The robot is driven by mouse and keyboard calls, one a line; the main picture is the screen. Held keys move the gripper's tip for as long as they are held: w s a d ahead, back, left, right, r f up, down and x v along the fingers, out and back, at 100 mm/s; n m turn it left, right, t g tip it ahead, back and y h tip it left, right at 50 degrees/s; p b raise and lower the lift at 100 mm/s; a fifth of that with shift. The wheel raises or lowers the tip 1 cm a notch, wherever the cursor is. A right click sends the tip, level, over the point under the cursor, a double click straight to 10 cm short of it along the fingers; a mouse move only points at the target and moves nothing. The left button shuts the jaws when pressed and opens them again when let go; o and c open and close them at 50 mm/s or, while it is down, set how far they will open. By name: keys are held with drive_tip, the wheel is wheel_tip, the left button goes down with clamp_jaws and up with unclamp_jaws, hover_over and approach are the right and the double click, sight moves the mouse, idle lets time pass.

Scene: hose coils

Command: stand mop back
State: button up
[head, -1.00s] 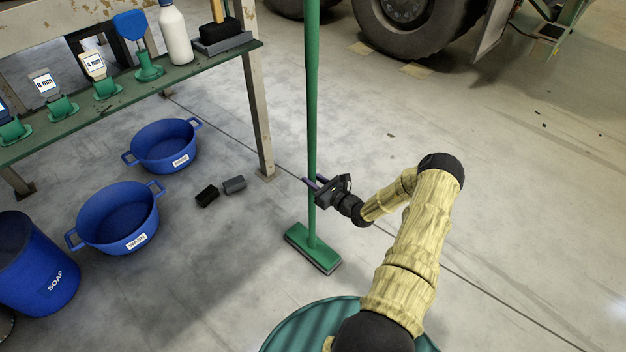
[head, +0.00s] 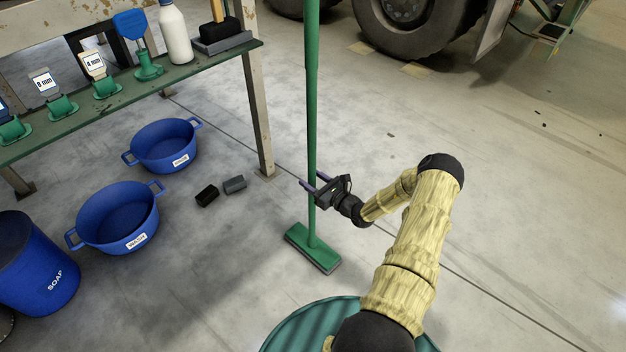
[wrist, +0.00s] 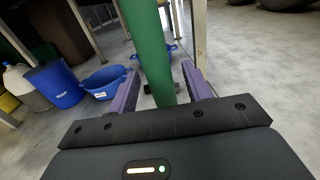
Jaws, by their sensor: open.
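The green mop (head: 312,140) stands upright on the concrete floor in the head view, its flat green head (head: 313,249) resting on the floor. The top of its handle is cut off by the picture edge. My gripper (head: 314,190) is at the lower part of the handle. In the wrist view the handle (wrist: 148,50) runs between the two purple fingers of my gripper (wrist: 160,88), which are open with a gap on each side of it.
A bench (head: 210,66) with bottles and green stands is at the left. Blue tubs (head: 165,146) (head: 117,216), a soap bucket (head: 35,262) and two dark blocks (head: 235,184) (head: 207,195) lie on the floor. A large wheel (head: 420,30) stands behind.

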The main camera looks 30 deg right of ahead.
drive_tip(key=shift+s+r, duration=0.1)
drive_tip(key=shift+s, duration=0.05)
drive_tip(key=p+v, duration=0.3)
drive_tip(key=v, duration=0.4)
drive_tip(key=shift+s+d, duration=0.15)
drive_tip(key=shift+s, duration=0.15)
idle(1.8)
drive_tip(key=p+v, duration=0.3)
drive_tip(key=v, duration=1.4)
drive_tip(key=shift+s, duration=0.2)
idle(0.3)
